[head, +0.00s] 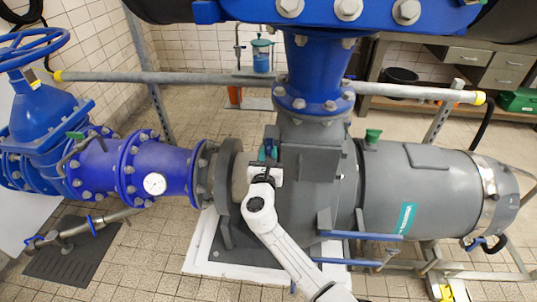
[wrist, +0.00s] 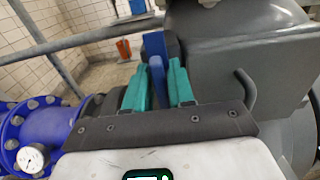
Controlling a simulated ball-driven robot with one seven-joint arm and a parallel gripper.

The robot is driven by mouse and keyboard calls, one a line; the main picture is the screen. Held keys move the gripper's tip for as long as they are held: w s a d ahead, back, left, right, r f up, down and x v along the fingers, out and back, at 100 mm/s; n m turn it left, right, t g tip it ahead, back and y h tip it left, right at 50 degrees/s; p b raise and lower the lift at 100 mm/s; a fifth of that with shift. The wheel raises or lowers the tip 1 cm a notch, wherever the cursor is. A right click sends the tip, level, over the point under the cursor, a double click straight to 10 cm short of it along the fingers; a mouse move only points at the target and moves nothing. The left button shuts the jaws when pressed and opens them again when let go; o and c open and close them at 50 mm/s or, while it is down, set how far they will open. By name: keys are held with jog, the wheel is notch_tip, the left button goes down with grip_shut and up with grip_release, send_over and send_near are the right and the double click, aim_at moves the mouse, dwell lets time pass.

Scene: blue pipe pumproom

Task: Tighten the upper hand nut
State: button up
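My gripper (head: 268,153) is at the left part of the grey pump housing (head: 315,185), just below the blue vertical pipe. In the wrist view, its two teal fingers (wrist: 159,84) stand on either side of a narrow upright blue piece (wrist: 156,58), which looks like the upper hand nut. The gap between the fingers is narrow and the blue piece fills it, so they look shut on it. The lower end of the blue piece is hidden by the gripper. In the head view, my white wrist covers most of this spot.
A blue flanged pipe with a gauge (head: 154,184) runs to a blue valve (head: 40,120) on the left. A grey motor (head: 425,190) is on the right. A grey rail (head: 170,77) crosses behind. Blue bars (head: 358,236) stick out low in front. Tiled floor is open at front left.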

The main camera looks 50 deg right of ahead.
grip_shut()
jog(key=shift+f+m+b, duration=0.1)
jog(key=shift+m+b, duration=0.2)
jog(key=shift+b, duration=0.05)
jog(key=shift+f+m+b, duration=0.1)
jog(key=shift+m+b, duration=0.3)
jog(key=shift+b, duration=0.1)
jog(key=m+b, duration=0.3)
jog(key=shift+s+f, duration=0.1)
jog(key=m+b, duration=0.4)
jog(key=m, duration=0.1)
jog(key=shift+s+d, duration=0.1)
jog(key=shift+d, duration=0.05)
jog(key=shift+f+m+b, duration=0.15)
jog(key=shift+m+b, duration=3.65)
jog(key=shift+m, duration=0.4)
